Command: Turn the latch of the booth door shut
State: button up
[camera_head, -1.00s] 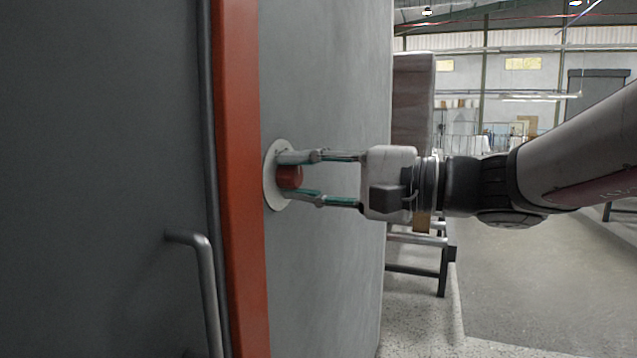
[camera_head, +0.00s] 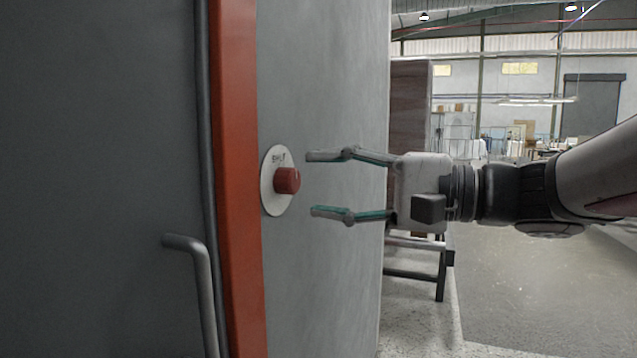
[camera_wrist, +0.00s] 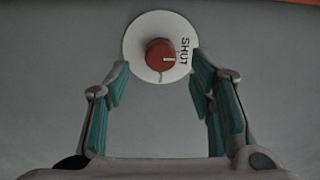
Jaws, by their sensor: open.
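The latch is a red round knob (camera_head: 287,180) on a white disc (camera_head: 270,200) set in the grey booth wall, just right of the orange door frame strip. In the wrist view the knob (camera_wrist: 159,55) has a short white mark on its face, pointing right toward the word SHUT on the disc (camera_wrist: 135,40). My gripper (camera_head: 311,184) is open and empty, with its fingers apart above and below the knob's level. Its tips are a short way to the right of the knob, clear of it.
The dark grey door with a bent metal handle (camera_head: 203,290) lies left of the orange strip (camera_head: 238,120). A metal stand (camera_head: 425,270) is behind my gripper. Open floor (camera_head: 520,300) lies to the right.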

jog(key=v, duration=0.8)
jog(key=s+a+f+n+g+h, duration=0.3)
jog(key=s+f+g+h, duration=0.35)
jog(key=s+f, duration=0.85)
jog(key=s+d+f+h, duration=0.9)
jog(key=s+d+h, duration=0.1)
jog(key=d, duration=0.3)
notch_tip(320, 180, up, 27)
jog(key=t+p, duration=0.4)
jog(key=p, duration=2.1)
jog(key=shift+d+n+p, duration=0.4)
jog(key=shift+d, duration=0.1)
jog(key=shift+r+t+h, duration=0.15)
jog(key=shift+t+h, duration=0.1)
